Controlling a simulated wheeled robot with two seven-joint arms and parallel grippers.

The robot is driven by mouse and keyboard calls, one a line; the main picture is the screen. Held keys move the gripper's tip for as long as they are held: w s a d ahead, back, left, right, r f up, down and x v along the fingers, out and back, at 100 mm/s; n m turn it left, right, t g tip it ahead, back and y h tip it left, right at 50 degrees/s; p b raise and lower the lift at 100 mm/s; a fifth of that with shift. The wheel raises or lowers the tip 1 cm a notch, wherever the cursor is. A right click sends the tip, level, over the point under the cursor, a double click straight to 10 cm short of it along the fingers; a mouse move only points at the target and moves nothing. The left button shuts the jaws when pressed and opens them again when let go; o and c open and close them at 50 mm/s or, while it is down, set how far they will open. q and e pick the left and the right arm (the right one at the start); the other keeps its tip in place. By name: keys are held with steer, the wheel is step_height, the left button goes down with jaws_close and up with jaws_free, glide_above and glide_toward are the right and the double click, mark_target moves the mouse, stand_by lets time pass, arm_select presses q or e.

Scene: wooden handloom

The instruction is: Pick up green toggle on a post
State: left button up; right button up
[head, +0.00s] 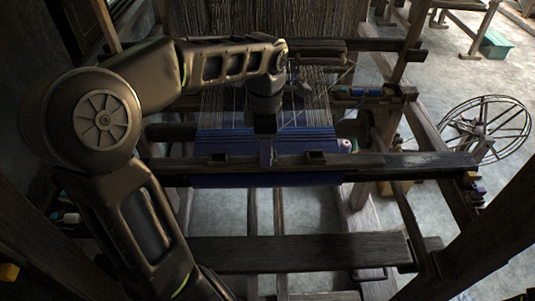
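My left arm reaches in from the left, and its gripper (265,128) points down over the blue cloth (225,143) on the loom. Its fingers are dark and seen from above, so I cannot tell whether they are open or shut. A small purple-blue upright piece (266,153) shows just below the fingertips; I cannot tell whether they touch it. I cannot clearly make out a green toggle on a post. A small pale round thing (346,145) lies at the cloth's right edge, apart from the gripper. My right gripper is not in view.
A dark wooden beam (400,163) crosses in front of the cloth, with a wide plank (310,250) nearer. Warp threads (260,20) rise behind. Small coloured items (358,92) sit on a right-hand rail. A spoked wheel (487,128) stands at right, with open floor around it.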

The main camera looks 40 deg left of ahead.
arm_select(q)
jaws_close()
step_height(320, 180, up, 8)
steer(key=shift+w+f, duration=0.1)
step_height(320, 180, up, 2)
steer(key=shift+r+p, duration=0.2)
steer(key=shift+p, duration=1.05)
steer(key=shift+f, duration=0.1)
